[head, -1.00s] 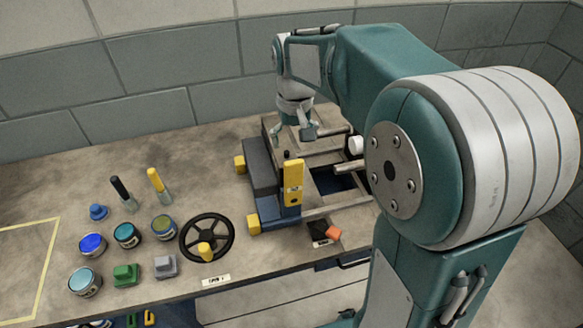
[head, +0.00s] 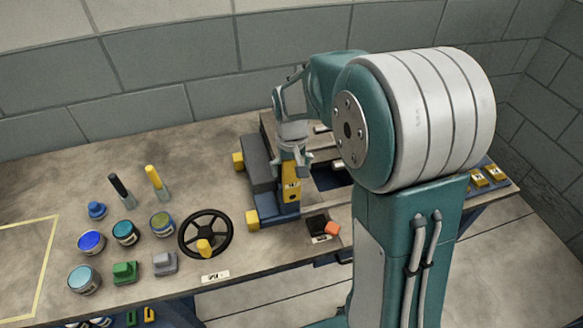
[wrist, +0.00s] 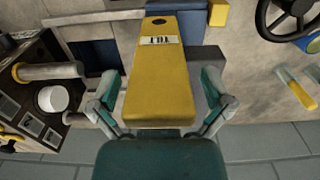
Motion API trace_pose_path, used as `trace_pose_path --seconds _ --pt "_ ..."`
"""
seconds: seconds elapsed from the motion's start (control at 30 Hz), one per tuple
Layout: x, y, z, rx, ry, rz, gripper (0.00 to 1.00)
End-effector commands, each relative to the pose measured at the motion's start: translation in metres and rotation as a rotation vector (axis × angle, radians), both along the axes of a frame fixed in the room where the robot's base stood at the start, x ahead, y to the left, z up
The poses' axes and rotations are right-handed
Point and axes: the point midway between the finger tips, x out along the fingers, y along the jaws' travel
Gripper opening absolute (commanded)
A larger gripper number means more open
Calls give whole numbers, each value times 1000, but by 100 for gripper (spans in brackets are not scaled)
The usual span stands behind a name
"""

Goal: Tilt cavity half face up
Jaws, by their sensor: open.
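The mould fixture stands on the bench with a dark grey upright block (head: 257,165), which may be the cavity half; I cannot tell which way its face points. On its front is a yellow lever (head: 291,193), marked with a label that seems to read TILT. In the wrist view the lever (wrist: 158,85) fills the middle. My gripper (head: 292,158) is open over the lever's top end. In the wrist view my gripper (wrist: 158,92) has one finger on each side of the lever, with gaps showing. My gripper hides the lever's top in the head view.
A black handwheel (head: 206,234) stands left of the fixture. Several paint tins, such as a blue one (head: 91,242), and two upright handles are further left. A black and orange item (head: 331,228) lies at the front edge. Metal rods (wrist: 48,72) show left in the wrist view.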

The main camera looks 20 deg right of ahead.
Motion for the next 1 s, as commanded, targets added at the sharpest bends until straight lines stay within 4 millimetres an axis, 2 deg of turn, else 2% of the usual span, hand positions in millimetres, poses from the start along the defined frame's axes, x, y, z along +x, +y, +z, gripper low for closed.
trace_pose_path --seconds 0.13,0.17,0.2,0.27,0.3,0.33,0.73,1.0 --pt "0 0 0 0 0 0 100" --pt "0 0 0 0 0 0 87" --pt "0 0 0 0 0 0 69" --pt "0 0 0 0 0 0 42" --pt "0 0 0 0 0 0 24" --pt "0 0 0 0 0 0 19" --pt "-1 3 -2 -18 4 3 18" --pt "-2 18 -4 -145 8 7 17"
